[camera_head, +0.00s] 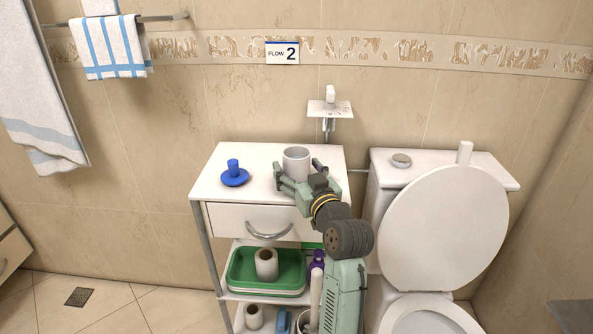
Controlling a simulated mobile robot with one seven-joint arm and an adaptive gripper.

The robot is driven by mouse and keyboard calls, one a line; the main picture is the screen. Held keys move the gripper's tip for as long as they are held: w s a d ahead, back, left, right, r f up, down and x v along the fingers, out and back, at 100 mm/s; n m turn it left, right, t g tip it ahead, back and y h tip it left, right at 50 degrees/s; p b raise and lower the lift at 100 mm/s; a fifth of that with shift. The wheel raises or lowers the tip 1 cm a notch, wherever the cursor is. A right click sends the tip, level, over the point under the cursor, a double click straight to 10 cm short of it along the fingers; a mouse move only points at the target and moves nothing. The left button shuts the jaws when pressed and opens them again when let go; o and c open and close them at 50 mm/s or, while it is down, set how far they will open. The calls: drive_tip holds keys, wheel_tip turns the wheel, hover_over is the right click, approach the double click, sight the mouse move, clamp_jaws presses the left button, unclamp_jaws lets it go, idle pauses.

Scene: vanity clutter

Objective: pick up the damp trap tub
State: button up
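A pale grey-white round tub (296,160), which looks like the damp trap tub, stands upright on top of the white cabinet (222,192) near its back middle. My gripper (297,168) reaches in from the front right, with one finger left of the tub and the other right of it. The fingers are spread wider than the tub, and small gaps seem to show beside it. The lower front of the tub is partly hidden by the gripper. I see no sign of it being lifted.
A blue dish with an upright stub (235,175) stands left on the cabinet top. The toilet (445,225) is close on the right. A green tray (240,273) with a paper roll (266,264) is below.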

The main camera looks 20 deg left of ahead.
drive_tip(key=c, duration=1.3)
drive_tip(key=shift+c, duration=0.4)
drive_tip(key=shift+r, duration=0.2)
